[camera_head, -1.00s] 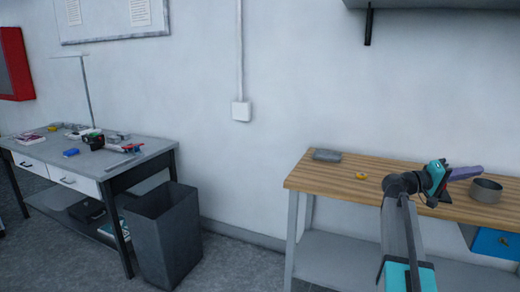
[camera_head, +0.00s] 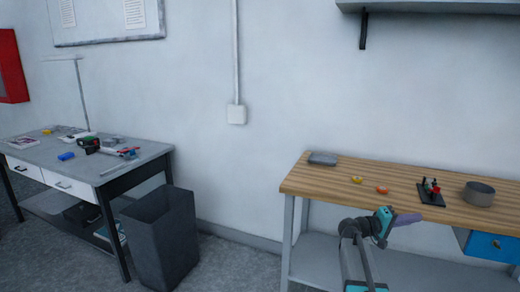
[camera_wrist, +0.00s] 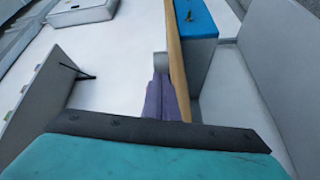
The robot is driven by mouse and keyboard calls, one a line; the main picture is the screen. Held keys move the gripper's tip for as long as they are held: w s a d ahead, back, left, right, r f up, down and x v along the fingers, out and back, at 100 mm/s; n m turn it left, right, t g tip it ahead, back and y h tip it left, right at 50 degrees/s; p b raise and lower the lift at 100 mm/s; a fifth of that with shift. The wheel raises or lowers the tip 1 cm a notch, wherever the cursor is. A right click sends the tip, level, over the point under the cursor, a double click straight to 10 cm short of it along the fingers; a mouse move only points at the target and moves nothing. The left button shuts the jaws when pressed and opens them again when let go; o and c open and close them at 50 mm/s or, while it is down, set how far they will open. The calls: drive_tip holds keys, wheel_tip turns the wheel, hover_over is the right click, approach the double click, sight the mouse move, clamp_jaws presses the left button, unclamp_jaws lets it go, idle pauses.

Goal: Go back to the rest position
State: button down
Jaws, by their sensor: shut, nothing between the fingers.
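My gripper (camera_head: 414,218) shows in the head view with its purple fingers closed and empty. It is in front of the wooden workbench (camera_head: 330,182), near the front edge, pointing right. My arm is folded low beside the bench front. In the wrist view my purple gripper fingers (camera_wrist: 161,98) lie side by side, with nothing visible between them. The bench's wooden edge (camera_wrist: 174,50) runs close beside the fingers there.
On the bench are a grey box (camera_head: 323,158), a yellow piece (camera_head: 356,180), an orange piece (camera_head: 382,190), a black holder (camera_head: 429,198) with red and green items, and a grey bowl (camera_head: 479,194). A dark bin (camera_head: 165,240) stands beside the cluttered grey table (camera_head: 160,152).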

drive_tip(key=s+a+f+n+y+p, duration=0.1)
drive_tip(key=s+a+f+y, duration=0.35)
drive_tip(key=f, duration=0.75)
drive_tip(key=s+a+f+n+g+y+p, duration=0.1)
drive_tip(key=s+a+f, duration=0.5)
drive_tip(key=f, duration=0.7)
drive_tip(key=s+a+f+n+y+p, duration=0.15)
drive_tip(key=s+a+f, duration=0.25)
drive_tip(key=a+f, duration=0.55)
drive_tip(key=s+a+f+g+y, duration=0.2)
drive_tip(key=s+a+f+y, duration=0.1)
drive_tip(key=s+a+f, duration=0.2)
drive_tip(key=s+a+f+m+g+y, duration=0.1)
drive_tip(key=s+a+f+y, duration=0.3)
drive_tip(key=s+a, duration=0.6)
drive_tip(key=s+a+f+g+y, duration=0.2)
drive_tip(key=s+a+f+y, duration=0.2)
drive_tip(key=s+a+f, duration=0.3)
drive_tip(key=s, duration=0.5)
drive_tip(key=shift+a+f+g+p, duration=0.25)
drive_tip(key=shift+f+g+p, duration=0.05)
drive_tip(key=shift+f, duration=0.1)
drive_tip(key=shift+m, duration=0.25)
